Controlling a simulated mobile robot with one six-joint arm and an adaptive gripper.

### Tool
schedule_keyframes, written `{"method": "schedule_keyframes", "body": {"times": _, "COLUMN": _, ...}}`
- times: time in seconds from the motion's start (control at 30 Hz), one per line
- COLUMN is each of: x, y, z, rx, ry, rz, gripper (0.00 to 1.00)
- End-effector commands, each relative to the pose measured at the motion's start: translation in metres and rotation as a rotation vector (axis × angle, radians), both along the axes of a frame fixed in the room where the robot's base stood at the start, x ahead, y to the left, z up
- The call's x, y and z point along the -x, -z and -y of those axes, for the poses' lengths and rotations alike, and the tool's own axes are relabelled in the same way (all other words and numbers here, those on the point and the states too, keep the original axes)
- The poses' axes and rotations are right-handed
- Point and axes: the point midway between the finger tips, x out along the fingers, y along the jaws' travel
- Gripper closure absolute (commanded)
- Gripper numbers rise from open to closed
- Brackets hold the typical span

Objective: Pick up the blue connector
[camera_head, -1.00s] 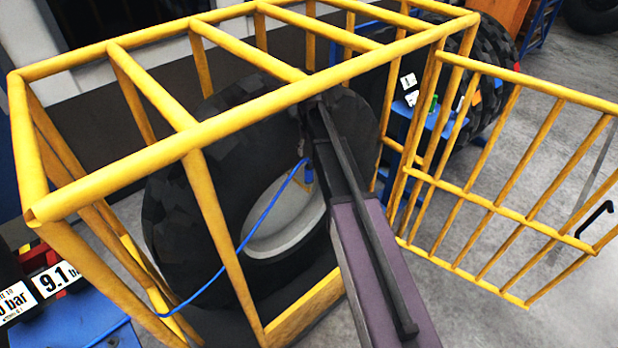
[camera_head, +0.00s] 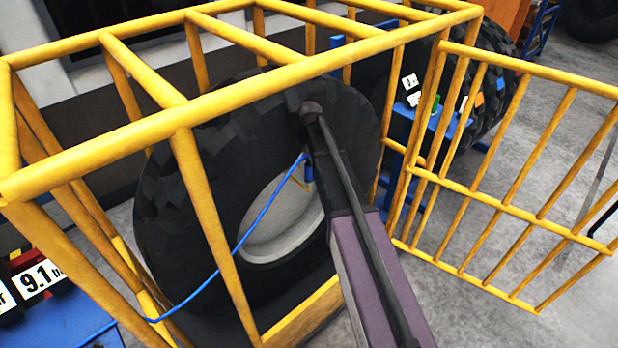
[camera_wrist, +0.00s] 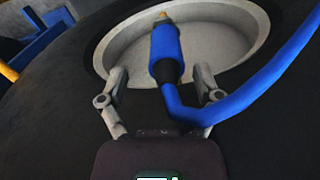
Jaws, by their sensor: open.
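The blue connector (camera_wrist: 166,52) has a brass-coloured tip and a dark collar, and lies in front of the tyre's pale rim (camera_wrist: 112,48) in the wrist view. A blue hose (camera_wrist: 225,103) leaves its lower end and bends up to the right. My gripper (camera_wrist: 160,73) is open, one finger on each side of the connector's lower part, with gaps to both. I cannot tell whether the fingers reach its depth. In the head view, the connector (camera_head: 307,172) shows only in part beside my arm, and my gripper is hidden.
A yellow cage (camera_head: 186,175) surrounds the big black tyre (camera_head: 180,205), and my arm reaches into it. The cage's barred gate (camera_head: 500,220) stands open at right. The hose (camera_head: 245,237) runs to the lower left, near a 9.1 display (camera_head: 42,278).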

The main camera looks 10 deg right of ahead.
Motion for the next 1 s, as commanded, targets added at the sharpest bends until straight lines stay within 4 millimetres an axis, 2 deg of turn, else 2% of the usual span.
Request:
{"method": "schedule_keyframes", "body": {"times": 0.57, "x": 0.0, "y": 0.005, "z": -0.002, "rx": 0.0, "ry": -0.001, "rz": 0.0, "gripper": 0.17}}
{"method": "schedule_keyframes", "body": {"times": 1.0, "x": 0.005, "y": 0.035, "z": -0.005, "rx": 0.0, "ry": -0.001, "rz": 0.0, "gripper": 0.17}}
